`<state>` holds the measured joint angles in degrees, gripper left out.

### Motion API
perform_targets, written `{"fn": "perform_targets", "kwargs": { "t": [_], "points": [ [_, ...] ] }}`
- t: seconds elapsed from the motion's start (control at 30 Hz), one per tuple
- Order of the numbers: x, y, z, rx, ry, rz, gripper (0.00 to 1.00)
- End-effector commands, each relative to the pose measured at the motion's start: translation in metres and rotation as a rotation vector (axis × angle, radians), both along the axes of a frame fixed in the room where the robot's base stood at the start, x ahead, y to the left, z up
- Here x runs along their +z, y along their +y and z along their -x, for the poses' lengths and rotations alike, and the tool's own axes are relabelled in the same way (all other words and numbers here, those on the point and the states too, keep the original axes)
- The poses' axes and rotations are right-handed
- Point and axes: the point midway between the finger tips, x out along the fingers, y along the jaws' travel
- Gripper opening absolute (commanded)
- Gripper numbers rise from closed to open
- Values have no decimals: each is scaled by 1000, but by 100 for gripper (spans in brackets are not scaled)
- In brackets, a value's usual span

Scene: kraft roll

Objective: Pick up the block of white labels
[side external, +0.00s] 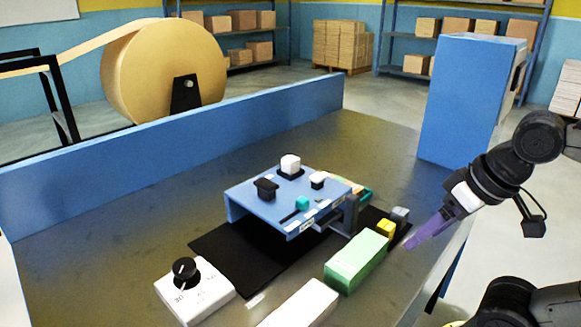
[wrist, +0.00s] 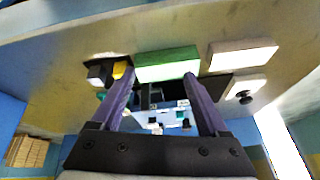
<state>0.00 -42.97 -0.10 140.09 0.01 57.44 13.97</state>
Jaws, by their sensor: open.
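The block of white labels appears to be the plain white block (side external: 300,303) at the front edge of the table in the side view, partly cut off at the bottom. In the wrist view it is the white block (wrist: 242,56) at upper right. My gripper (side external: 412,243) is open and empty, at the right side of the table, beyond the green block. In the wrist view its two purple fingers (wrist: 158,73) are apart, with the green block (wrist: 168,66) showing around their tips. The white block lies right of the fingers there.
The green block (side external: 356,261) lies between my gripper and the white block in the side view. Small yellow (side external: 386,229) and grey (side external: 400,215) blocks are near my gripper. A blue stand with knobs (side external: 250,200), a black mat (side external: 225,246) and a white dial box (side external: 195,294) are to the left.

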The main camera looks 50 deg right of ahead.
Motion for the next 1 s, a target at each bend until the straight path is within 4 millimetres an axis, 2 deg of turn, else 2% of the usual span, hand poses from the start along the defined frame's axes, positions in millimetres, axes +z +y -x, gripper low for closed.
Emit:
{"fn": "perform_targets", "kwargs": {
  "t": [0.03,0.27,0.5,0.6,0.73,0.87,1.0],
  "points": [
    [19,0,-5,-65,-12,-31,78],
    [89,-2,-39,-354,24,-161,78],
    [155,-7,-104,-677,91,-274,78],
    [173,-10,-135,-799,120,-308,78],
    [185,-15,-176,-940,156,-339,78],
    [187,-22,-219,-1063,189,-359,78],
    [177,-30,-264,-1173,224,-367,78]
  ]
}}
